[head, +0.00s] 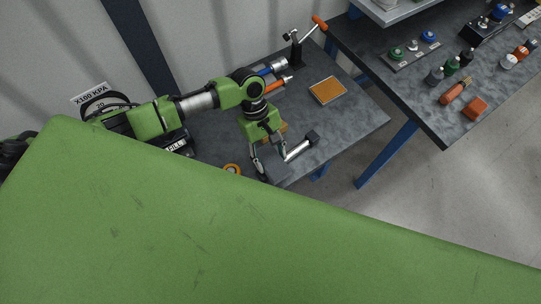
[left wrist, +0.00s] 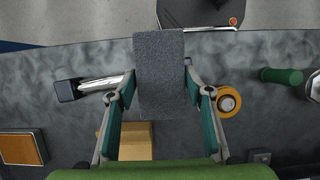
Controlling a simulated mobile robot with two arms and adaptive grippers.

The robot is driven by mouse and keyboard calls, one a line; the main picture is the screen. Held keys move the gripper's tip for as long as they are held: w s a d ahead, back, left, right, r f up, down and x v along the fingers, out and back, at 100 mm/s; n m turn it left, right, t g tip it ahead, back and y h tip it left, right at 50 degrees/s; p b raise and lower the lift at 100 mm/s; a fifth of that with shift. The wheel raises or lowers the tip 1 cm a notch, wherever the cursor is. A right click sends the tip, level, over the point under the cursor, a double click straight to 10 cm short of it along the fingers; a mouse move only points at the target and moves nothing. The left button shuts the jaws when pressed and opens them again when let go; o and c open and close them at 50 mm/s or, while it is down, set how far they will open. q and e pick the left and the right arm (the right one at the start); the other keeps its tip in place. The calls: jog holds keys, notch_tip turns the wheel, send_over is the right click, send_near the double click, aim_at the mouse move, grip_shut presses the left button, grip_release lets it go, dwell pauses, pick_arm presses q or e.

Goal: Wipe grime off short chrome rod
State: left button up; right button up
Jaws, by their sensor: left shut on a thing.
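The short chrome rod (head: 298,151) sits by a dark block-like holder (head: 313,137) near the front of the grey bench. In the left wrist view the rod (left wrist: 101,84) runs from that holder (left wrist: 66,90) toward my left fingers, and its near end is hidden there. My left gripper (head: 268,162) is shut on a dark grey pad (left wrist: 160,72), held between both fingers beside the rod's end. I cannot tell whether the pad touches the rod. Any grime is too small to make out. My right gripper is in neither view.
A yellow-orange block (left wrist: 135,141) and an orange ring (left wrist: 228,101) are close to the gripper. An orange-topped square tray (head: 328,90) lies behind on the bench. A second bench (head: 400,75) with several fittings stands at the right. My green body covers the lower head view.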

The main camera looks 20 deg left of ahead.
pick_arm(q)
jog(key=shift+f, duration=0.45)
jog(key=shift+s+f, duration=0.1)
jog(key=shift+f, duration=0.05)
dwell(1.1)
jog(key=shift+w+d, duration=0.5)
jog(key=shift+w, duration=0.3)
jog(key=shift+s+a+f, duration=0.1)
jog(key=shift+f, duration=0.1)
jog(key=shift+s+a+f, duration=0.1)
jog(key=shift+s+a, duration=0.35)
jog(key=shift+s, duration=0.25)
jog(key=shift+p, duration=0.3)
